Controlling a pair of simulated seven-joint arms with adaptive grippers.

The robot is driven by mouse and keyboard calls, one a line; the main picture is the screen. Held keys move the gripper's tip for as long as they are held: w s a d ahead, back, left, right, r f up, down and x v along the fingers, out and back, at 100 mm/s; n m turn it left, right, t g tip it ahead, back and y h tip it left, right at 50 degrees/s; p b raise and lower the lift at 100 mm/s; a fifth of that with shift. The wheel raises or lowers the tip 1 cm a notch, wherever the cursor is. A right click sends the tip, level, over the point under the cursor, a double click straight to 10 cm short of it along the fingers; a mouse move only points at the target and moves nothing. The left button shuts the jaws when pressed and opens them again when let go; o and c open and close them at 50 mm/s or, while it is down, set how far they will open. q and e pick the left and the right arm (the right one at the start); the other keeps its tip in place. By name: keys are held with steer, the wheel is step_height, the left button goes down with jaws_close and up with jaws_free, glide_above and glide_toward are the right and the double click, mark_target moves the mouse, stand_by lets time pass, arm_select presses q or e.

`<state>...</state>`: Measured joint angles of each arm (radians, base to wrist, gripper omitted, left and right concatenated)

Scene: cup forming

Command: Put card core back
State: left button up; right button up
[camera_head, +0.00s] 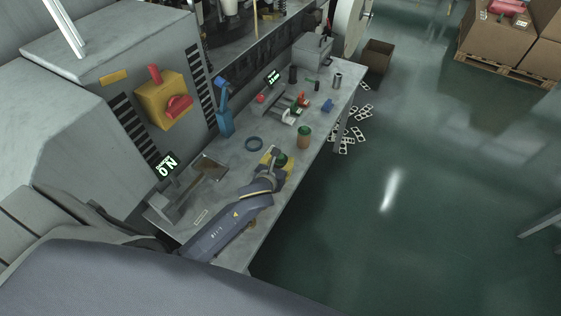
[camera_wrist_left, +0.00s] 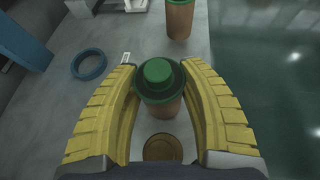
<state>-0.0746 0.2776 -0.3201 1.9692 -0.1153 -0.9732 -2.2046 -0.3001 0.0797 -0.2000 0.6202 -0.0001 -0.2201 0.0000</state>
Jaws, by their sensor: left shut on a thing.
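My left gripper (camera_head: 276,158) reaches over the bench, its yellow ribbed fingers closed around a brown card core with a green knobbed top (camera_wrist_left: 158,85). My right gripper is not in view.
A blue ring (camera_head: 254,143) lies on the bench left of the second core. A round brown disc (camera_wrist_left: 163,148) shows below the held core. A blue upright device (camera_head: 225,112) stands at the machine side. The bench's right edge drops to a green floor with scattered cards (camera_head: 345,140).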

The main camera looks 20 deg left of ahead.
arm_select(q)
steer(key=shift+f, duration=0.15)
steer(key=o, duration=1.2)
steer(key=shift+f, duration=0.1)
steer(key=shift+r, duration=0.2)
steer(key=v, duration=1.2)
